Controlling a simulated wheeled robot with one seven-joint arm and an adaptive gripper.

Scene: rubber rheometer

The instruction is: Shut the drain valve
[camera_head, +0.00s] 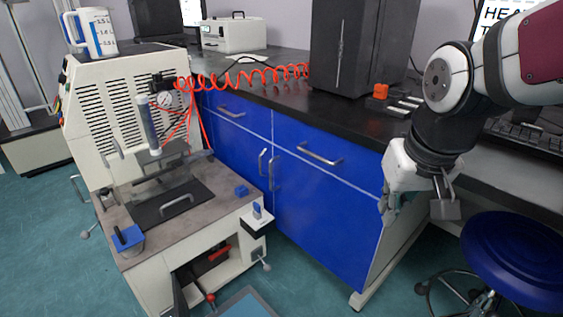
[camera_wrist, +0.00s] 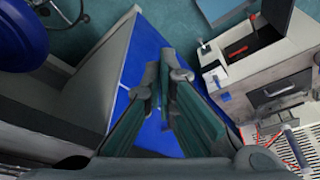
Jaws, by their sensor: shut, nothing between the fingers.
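The cream rheometer machine (camera_head: 115,95) stands at the left in the head view, and it also shows at the right of the wrist view (camera_wrist: 225,75). A red-tipped lever (camera_head: 210,298) is low at its front, and a red part (camera_head: 218,256) sits in the opening under its worktop. A pressure gauge (camera_head: 165,99) and a clear cylinder (camera_head: 150,125) are on its front. I cannot tell which part is the drain valve. My gripper (camera_head: 386,212) is shut and empty, pointing down before the blue cabinet, well right of the machine. Its fingers show in the wrist view (camera_wrist: 166,75).
Blue cabinets (camera_head: 325,205) under a black worktop (camera_head: 285,105) stand between the machine and my arm. A blue stool (camera_head: 515,258) is at the lower right. A coiled red hose (camera_head: 245,75) runs from the machine along the worktop. A jug (camera_head: 92,33) stands on the machine.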

